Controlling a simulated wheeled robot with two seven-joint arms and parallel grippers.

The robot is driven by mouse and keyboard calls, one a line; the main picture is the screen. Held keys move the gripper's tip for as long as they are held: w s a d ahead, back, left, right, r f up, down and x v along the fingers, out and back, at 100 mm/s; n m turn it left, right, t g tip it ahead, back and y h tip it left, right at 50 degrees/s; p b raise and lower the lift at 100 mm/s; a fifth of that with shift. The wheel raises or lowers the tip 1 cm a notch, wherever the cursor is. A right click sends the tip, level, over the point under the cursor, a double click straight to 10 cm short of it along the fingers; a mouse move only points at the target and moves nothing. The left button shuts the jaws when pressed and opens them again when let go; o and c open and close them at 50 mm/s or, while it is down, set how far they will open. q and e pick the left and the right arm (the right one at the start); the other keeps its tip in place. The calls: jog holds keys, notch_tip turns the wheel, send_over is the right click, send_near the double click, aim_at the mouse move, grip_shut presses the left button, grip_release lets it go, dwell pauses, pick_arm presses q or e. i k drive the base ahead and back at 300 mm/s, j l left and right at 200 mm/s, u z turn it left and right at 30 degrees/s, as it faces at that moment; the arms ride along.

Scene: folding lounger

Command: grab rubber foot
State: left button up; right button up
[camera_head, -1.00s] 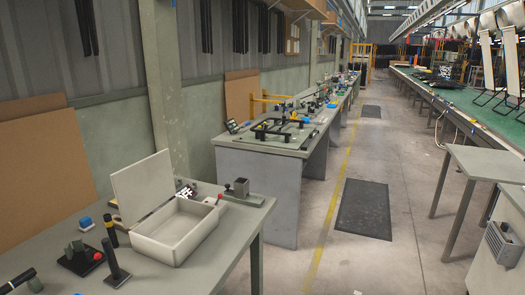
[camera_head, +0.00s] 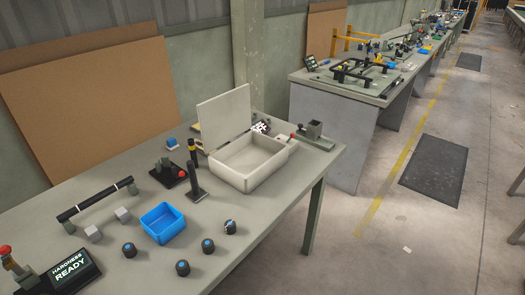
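Several small dark round pieces lie on the near workbench and look like rubber feet. Neither of my grippers is in view.
The bench's front right is clear.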

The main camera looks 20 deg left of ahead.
aim_at(129, 250)
jog(key=u, duration=1.7)
jog(key=l+u, duration=0.15)
jog(key=l, duration=0.3)
jog(key=i+l+u, duration=0.15)
jog(key=l, duration=0.3)
